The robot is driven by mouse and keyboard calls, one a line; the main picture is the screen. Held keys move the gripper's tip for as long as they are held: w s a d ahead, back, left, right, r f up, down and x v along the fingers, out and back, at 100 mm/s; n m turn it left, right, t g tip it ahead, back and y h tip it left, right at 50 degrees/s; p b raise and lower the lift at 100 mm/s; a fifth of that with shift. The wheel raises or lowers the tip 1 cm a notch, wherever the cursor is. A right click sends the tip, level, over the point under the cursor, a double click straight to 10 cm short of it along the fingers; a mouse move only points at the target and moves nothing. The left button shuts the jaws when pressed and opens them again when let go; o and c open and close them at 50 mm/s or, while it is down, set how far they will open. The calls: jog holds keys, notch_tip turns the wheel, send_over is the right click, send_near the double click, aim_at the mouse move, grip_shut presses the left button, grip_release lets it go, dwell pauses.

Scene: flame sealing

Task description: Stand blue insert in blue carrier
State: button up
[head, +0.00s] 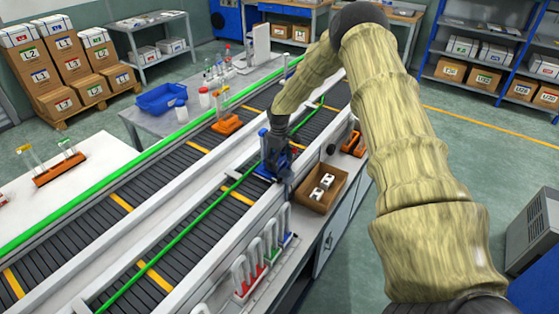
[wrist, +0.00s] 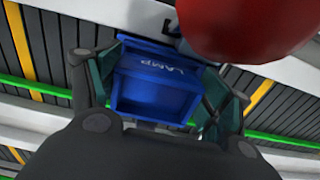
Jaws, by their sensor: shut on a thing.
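My gripper (head: 276,160) is over the near conveyor lane in the head view. In the wrist view my gripper (wrist: 160,95) has its two fingers on either side of a blue box-shaped piece marked LAMP (wrist: 155,90), which I take to be the blue insert, and is shut on it. More blue shows behind it in the wrist view, and a blue block (head: 266,174) shows under the gripper in the head view. This may be the blue carrier. The fingers hide the contact, so I cannot tell whether the insert is seated or apart from it.
A red rounded thing (wrist: 245,25) fills the wrist view's upper right. Orange carriers stand on the far lane (head: 228,124) and right-hand bench (head: 352,142). A cardboard box (head: 318,201) with white parts is just right of my gripper. A rack (head: 262,275) with coloured pieces stands in front.

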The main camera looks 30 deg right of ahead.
jog(key=shift+f+b, duration=0.5)
jog(key=shift+f, duration=0.35)
dwell(1.4)
jog(key=o, duration=1.2)
jog(key=shift+o, duration=0.2)
jog(key=shift+s, duration=0.1)
jog(key=shift+r, duration=0.4)
notch_tip(320, 180, up, 11)
jog(key=shift+r, duration=0.2)
jog(key=shift+r, duration=0.1)
notch_tip(320, 180, up, 9)
jog(key=p, duration=0.5)
dwell(0.4)
